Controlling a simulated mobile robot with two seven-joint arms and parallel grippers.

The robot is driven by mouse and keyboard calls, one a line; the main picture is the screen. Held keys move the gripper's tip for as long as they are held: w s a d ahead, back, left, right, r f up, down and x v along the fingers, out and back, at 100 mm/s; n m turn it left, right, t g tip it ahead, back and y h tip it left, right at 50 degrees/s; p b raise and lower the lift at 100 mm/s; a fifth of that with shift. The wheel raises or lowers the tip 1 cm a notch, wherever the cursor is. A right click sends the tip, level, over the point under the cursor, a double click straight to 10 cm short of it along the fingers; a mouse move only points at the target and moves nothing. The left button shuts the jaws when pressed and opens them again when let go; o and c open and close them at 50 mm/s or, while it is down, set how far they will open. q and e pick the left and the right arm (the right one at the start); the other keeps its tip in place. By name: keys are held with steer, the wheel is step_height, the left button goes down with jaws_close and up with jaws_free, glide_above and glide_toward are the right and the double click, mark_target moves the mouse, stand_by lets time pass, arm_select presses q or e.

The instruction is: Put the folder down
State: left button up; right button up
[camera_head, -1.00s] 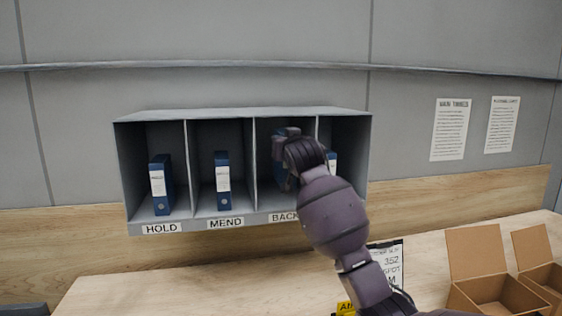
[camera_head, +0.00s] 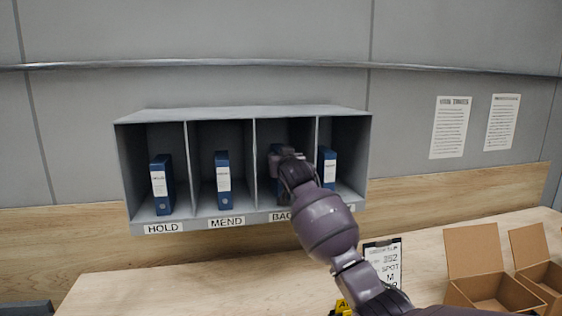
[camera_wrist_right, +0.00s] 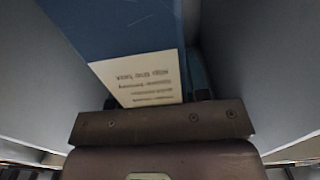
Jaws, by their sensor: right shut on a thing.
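A wall rack (camera_head: 240,114) has several compartments, labelled HOLD, MEND and BACK from the left; the last label is hidden by my arm. My right gripper (camera_head: 284,168) is at the BACK compartment, shut on a blue folder (camera_head: 275,160) that is mostly hidden behind it. In the right wrist view the held folder (camera_wrist_right: 115,25) is close up, with a white printed label against the gripper (camera_wrist_right: 160,125), between grey dividers. I cannot tell whether its base touches the compartment floor. My left gripper is not in view.
Blue folders stand in HOLD (camera_head: 161,185), MEND (camera_head: 223,180) and the rightmost compartment (camera_head: 327,168). Below is a wooden counter (camera_head: 190,280) with a clipboard (camera_head: 385,262) and open cardboard boxes (camera_head: 485,275) at the right. The counter's left part is clear.

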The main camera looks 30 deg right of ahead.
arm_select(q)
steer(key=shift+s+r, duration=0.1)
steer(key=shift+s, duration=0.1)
arm_select(e)
steer(key=shift+w+f, duration=0.15)
steer(key=shift+f, duration=0.4)
steer(key=shift+f, duration=0.15)
steer(key=o, duration=1)
steer(key=shift+o, duration=0.2)
arm_select(q)
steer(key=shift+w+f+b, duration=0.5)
steer(key=shift+b, duration=0.55)
arm_select(e)
steer(key=v, duration=1.2)
